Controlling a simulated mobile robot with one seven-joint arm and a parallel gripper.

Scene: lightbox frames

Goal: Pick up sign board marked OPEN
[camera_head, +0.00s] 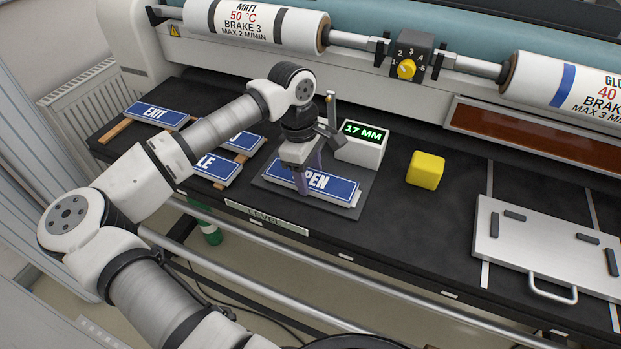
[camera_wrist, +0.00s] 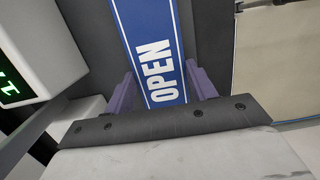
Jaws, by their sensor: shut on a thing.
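The blue sign board marked OPEN (camera_head: 338,187) lies on a dark square plate (camera_head: 276,187) beside the digital readout. My gripper (camera_head: 308,184) is over the middle of the board, pointing down, and hides part of its lettering. In the wrist view the OPEN board (camera_wrist: 150,45) runs between the two purple fingers of my gripper (camera_wrist: 163,92), one at each long edge. The fingers are shut on the board. A pale layer shows under the blue face at the right end. I cannot tell whether the board is lifted off the plate.
A box with a green 17 MM readout (camera_head: 362,146) stands right behind the plate. An EXIT sign (camera_head: 157,114) and other blue signs (camera_head: 217,168) lie to the left. A yellow cube (camera_head: 425,170) and a metal plate with a handle (camera_head: 545,245) are to the right.

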